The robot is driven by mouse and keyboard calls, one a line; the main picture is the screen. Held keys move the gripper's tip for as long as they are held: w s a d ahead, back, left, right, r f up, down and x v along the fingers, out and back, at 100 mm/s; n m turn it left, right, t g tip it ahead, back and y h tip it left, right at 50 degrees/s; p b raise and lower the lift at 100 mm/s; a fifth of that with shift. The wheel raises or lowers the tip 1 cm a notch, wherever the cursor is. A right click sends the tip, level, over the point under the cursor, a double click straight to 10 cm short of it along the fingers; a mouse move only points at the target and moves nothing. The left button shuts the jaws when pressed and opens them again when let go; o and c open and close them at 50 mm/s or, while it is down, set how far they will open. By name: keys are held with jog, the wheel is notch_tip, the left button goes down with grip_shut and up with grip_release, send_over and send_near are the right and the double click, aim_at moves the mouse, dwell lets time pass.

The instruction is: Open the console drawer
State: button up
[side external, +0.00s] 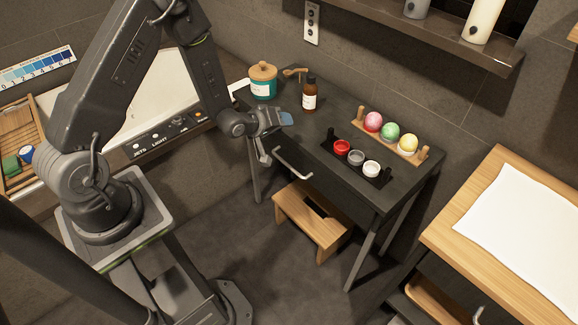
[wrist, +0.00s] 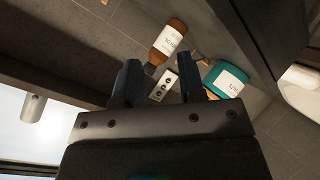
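The console (side external: 330,170) is a dark table against the wall. Its drawer front bears a pale bar handle (side external: 292,163), and the drawer looks shut. My gripper (side external: 286,119) is above the console's front left part, up and to the left of the handle and apart from it. In the wrist view my gripper (wrist: 160,82) shows two dark fingers spread apart with nothing held between them. The handle does not show clearly in the wrist view.
On the console stand a teal jar (side external: 263,84), a brown bottle (side external: 309,95), a black tray (side external: 352,172) of small pots and a wooden holder (side external: 408,155) with coloured balls. A wooden stool (side external: 313,220) stands below. A wooden counter (side external: 465,235) is at right.

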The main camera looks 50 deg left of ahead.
jog(key=s+f+n+t, duration=0.2)
jog(key=s+f+n, duration=0.15)
jog(key=f, duration=0.65)
jog(key=n+t, duration=0.2)
jog(key=n, duration=0.2)
send_near(289, 165)
jog(key=w, duration=0.3)
jog(key=w+f, duration=0.1)
jog(key=w, duration=0.2)
jog(key=w+f, duration=0.1)
jog(key=w, duration=0.2)
jog(key=shift+w+f, duration=0.15)
jog(key=shift+w, duration=0.25)
grip_shut()
